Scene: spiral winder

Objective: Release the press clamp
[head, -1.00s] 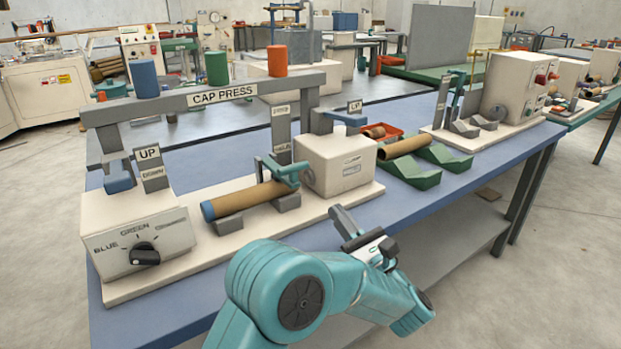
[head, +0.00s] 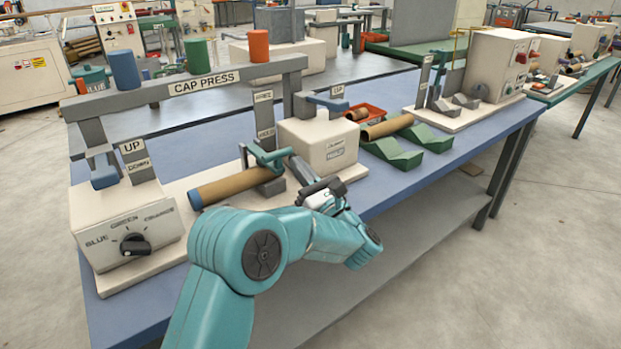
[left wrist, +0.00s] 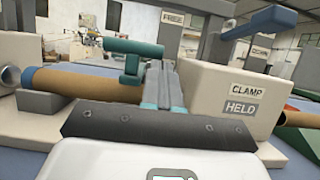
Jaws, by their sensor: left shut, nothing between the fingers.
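The cap press clamp (head: 268,155) is a teal bar over the right end of a brown tube (head: 232,187), which lies on grey cradles. It also shows in the left wrist view (left wrist: 133,48), left of my fingertips. A post behind it carries FREE and HELD labels (head: 265,130). The white box (head: 318,146) reads CLAMP HELD in the left wrist view (left wrist: 242,107). My left gripper (head: 297,168) is shut and empty, close to the clamp and the tube's right end; I cannot tell whether it touches. Its fingers (left wrist: 159,75) hide the tube's right end. My right gripper is out of view.
A selector knob box (head: 125,230) and an UP/DOWN lever (head: 103,177) stand at the press's left. A blue-handled lever (head: 330,102) is above the white box. Green cradles (head: 395,150) with another tube are to the right. The table's front edge is clear on the right.

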